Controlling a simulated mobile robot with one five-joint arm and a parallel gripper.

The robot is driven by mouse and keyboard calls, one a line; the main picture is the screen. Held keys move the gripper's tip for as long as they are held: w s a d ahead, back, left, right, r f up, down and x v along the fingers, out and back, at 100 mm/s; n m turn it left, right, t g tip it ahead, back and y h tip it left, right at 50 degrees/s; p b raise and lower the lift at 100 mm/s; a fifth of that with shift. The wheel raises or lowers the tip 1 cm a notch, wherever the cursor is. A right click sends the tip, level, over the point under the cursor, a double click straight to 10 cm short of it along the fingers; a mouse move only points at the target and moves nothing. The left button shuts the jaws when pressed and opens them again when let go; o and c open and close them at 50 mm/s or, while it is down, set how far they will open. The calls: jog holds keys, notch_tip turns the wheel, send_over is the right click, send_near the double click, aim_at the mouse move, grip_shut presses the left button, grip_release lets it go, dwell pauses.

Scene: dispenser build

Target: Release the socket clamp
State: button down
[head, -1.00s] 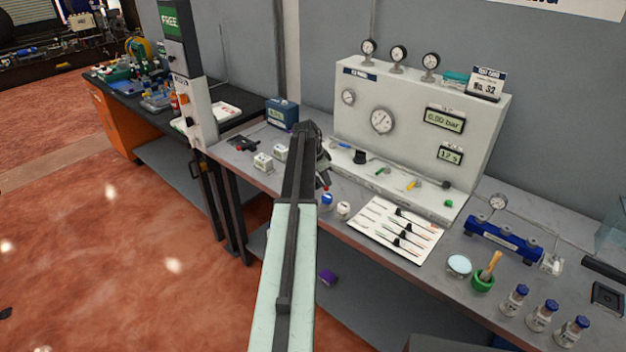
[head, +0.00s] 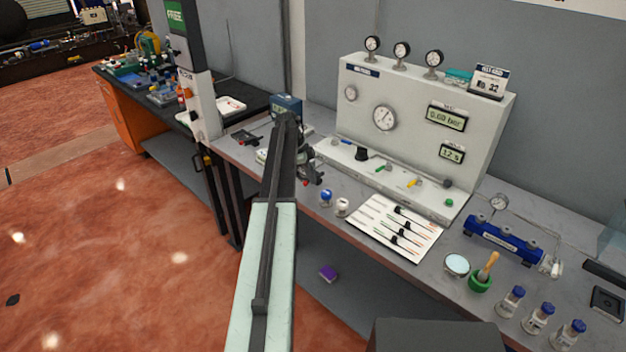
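In the head view my arm reaches away over the bench, and my gripper (head: 312,178) is at its far end, in front of the white test panel's left end. The gripper is small and partly hidden by my arm, so its opening cannot be made out. A small dark fixture with a red part (head: 246,138) lies on the bench, left of my arm. It may be the socket clamp, but no label shows, and whether it is clamped cannot be told. My gripper is apart from it, to its right.
A blue box (head: 287,104) stands behind my arm. The white panel (head: 470,140) stands at the back. A blue-topped knob (head: 326,198), a white knob (head: 342,206) and a white tool board (head: 372,228) lie near the front edge. A grey-white post (head: 203,110) stands at the bench's left end.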

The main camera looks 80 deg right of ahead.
jog(key=shift+w+d, duration=0.3)
jog(key=shift+w, duration=0.3)
dwell(0.4)
jog(key=shift+s+a, duration=0.2)
jog(key=shift+a, duration=0.05)
jog(key=s+a+r+p, duration=0.2)
jog(key=shift+s+r, duration=0.25)
jog(key=shift+s, duration=0.1)
notch_tip(320, 180, up, 8)
jog(key=w+d+p, duration=0.2)
jog(key=p, duration=0.6)
jog(key=shift+f, duration=0.15)
